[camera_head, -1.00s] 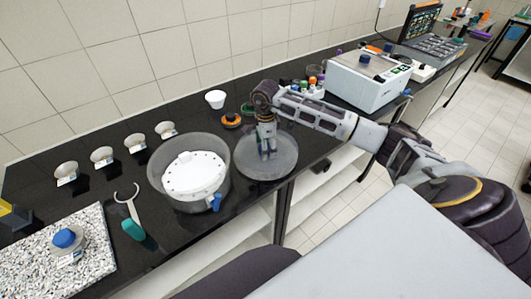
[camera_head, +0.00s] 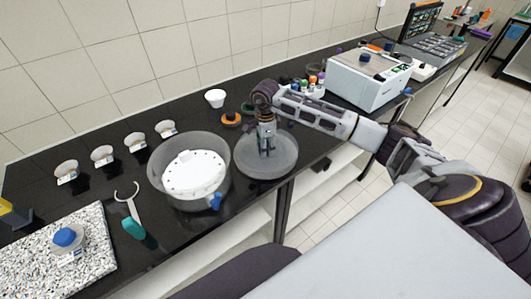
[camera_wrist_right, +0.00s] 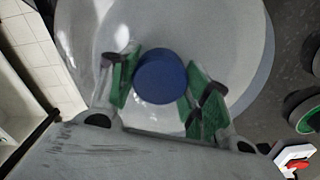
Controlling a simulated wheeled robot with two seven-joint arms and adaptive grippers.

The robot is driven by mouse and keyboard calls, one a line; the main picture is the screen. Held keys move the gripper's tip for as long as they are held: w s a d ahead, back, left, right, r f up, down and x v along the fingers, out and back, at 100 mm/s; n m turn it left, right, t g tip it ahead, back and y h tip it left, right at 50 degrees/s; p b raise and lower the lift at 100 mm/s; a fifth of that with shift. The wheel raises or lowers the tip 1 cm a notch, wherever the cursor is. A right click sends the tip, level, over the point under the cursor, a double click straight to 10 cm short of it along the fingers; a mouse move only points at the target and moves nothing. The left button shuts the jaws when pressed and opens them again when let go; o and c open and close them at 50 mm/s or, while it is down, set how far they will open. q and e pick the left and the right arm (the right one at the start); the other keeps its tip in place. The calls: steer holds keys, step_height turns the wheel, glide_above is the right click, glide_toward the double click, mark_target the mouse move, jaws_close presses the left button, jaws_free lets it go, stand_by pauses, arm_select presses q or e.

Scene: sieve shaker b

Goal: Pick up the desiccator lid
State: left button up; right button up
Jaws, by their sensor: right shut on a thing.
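The desiccator lid is a translucent grey disc (camera_head: 268,168) lying on the black bench, right of the desiccator base. In the right wrist view the clear lid (camera_wrist_right: 215,40) fills the middle, with a round blue knob (camera_wrist_right: 160,77) on it. My right gripper (camera_head: 266,150) is over the lid's middle, pointing down. In the wrist view its green-padded fingers (camera_wrist_right: 160,92) stand on either side of the knob, shut on it. The desiccator base (camera_head: 160,178) is a grey bowl with a white perforated plate (camera_head: 193,174) and a blue stopcock (camera_head: 215,201). My left gripper is out of view.
Several small dishes (camera_head: 103,155) stand in a row at the back left. Tongs with a teal handle (camera_head: 133,227) lie left of the base. A blue-capped jar (camera_head: 68,238) stands on a speckled slab (camera_head: 35,265). A white machine (camera_head: 368,80) stands at the right.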

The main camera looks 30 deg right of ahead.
steer(key=shift+r, duration=0.1)
steer(key=shift+c, duration=0.4)
steer(key=shift+r, duration=0.75)
steer(key=shift+r+b, duration=0.8)
steer(key=shift+r, duration=3.4)
steer(key=shift+w+r, duration=0.1)
steer(key=shift+r, duration=0.05)
